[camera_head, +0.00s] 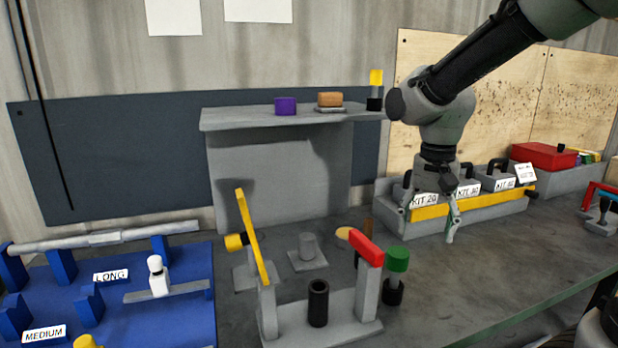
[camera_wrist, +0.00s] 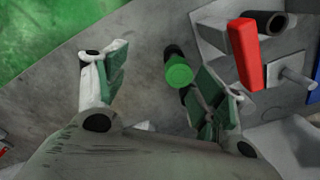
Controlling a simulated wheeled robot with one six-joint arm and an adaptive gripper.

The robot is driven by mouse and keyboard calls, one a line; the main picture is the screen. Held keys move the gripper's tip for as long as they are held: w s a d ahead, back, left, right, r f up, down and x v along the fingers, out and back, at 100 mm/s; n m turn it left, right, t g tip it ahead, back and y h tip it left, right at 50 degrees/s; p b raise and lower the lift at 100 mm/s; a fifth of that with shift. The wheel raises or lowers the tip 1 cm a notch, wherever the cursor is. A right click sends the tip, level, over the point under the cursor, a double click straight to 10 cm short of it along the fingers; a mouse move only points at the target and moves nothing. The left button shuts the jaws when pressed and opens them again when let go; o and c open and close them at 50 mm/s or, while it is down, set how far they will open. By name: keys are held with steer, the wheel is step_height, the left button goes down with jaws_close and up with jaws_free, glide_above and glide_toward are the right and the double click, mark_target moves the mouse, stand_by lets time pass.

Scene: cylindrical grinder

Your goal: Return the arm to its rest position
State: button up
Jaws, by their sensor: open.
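My gripper (camera_head: 431,211) hangs fingers-down from my arm, which comes in from the upper right in the head view. It is above the grey bench (camera_head: 440,280), in front of the grey kit boxes. In the wrist view my gripper (camera_wrist: 160,95) has its two fingers spread wide apart. Nothing is held between them. A green-capped black piece (camera_wrist: 179,70) shows between and beyond the fingers in that view. In the head view the green cap (camera_head: 397,259) stands just left of and nearer than my gripper, apart from it.
A grey fixture with a red-topped post (camera_head: 366,248), a tilted yellow bar (camera_head: 252,235) and a black tube (camera_head: 318,303) stands left of my gripper. Kit boxes with a yellow front bar (camera_head: 480,204) are behind it. A blue rack (camera_head: 185,328) is at left.

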steer(key=s+d+r+n+t, duration=0.2)
steer(key=s+d, duration=0.4)
steer(key=s, duration=0.1)
steer(key=s+d+r+n+t, duration=0.2)
steer(key=s+d+r, duration=0.1)
steer(key=s+d, duration=0.3)
steer(key=shift+s+r+n, duration=0.25)
steer(key=shift+s+n, duration=0.05)
steer(key=shift+s, duration=0.3)
